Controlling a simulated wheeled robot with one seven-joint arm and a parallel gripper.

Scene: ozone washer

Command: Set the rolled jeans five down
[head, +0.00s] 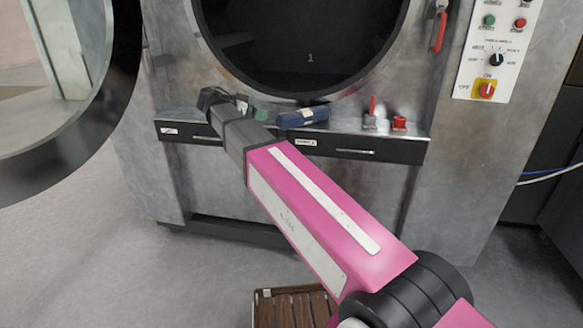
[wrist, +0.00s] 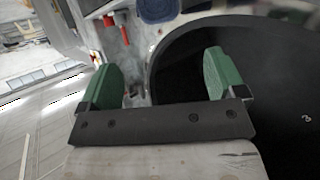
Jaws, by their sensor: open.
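The rolled jeans (head: 302,117), a dark blue roll, lie on the steel ledge below the round washer opening. A blue shape at the top edge of the wrist view (wrist: 158,10) looks like the same roll, beyond my fingertips and partly cut off. My gripper (head: 252,108) is over the ledge to the left of the roll, partly hidden by my arm. In the wrist view its two green fingers (wrist: 160,62) are spread wide with nothing between them. The fingers and the roll appear apart.
The dark washer drum opening (head: 310,45) is behind the ledge, with its round door (head: 125,110) swung open at left. Red-handled valves (head: 371,112) stand on the ledge right of the roll. A control panel (head: 497,48) is at upper right. A brown slatted crate (head: 290,308) is on the floor.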

